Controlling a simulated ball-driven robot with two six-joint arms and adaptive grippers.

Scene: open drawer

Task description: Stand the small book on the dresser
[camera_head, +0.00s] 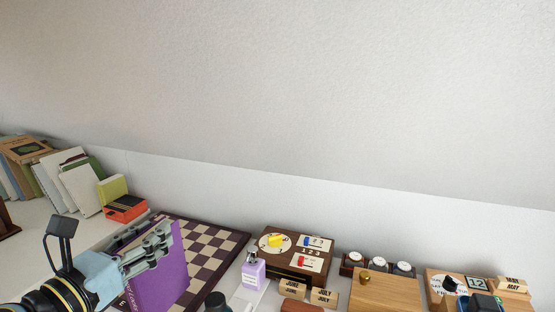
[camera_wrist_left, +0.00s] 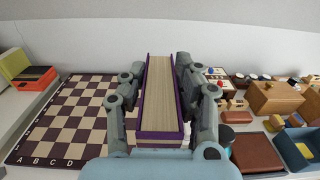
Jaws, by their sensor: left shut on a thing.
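A purple book (camera_head: 162,275) is in my left gripper (camera_head: 150,247) in the head view, upright with its cover facing the camera. In the left wrist view the book (camera_wrist_left: 160,95) stands between the two fingers of the left gripper (camera_wrist_left: 161,85), which are shut on its covers. Its page edges face that camera. It is in front of the chessboard in the head view; I cannot tell whether its lower edge touches anything. The dresser top (camera_head: 50,245) is the pale surface at the left. My right gripper is not in view.
Several leaning books (camera_head: 75,185) and an orange-red box (camera_head: 126,208) stand at the left. A chessboard (camera_head: 215,245) lies flat behind the held book. A lilac bottle (camera_head: 253,272), a wooden game box (camera_head: 297,254) and a wooden box (camera_head: 385,292) stand to the right.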

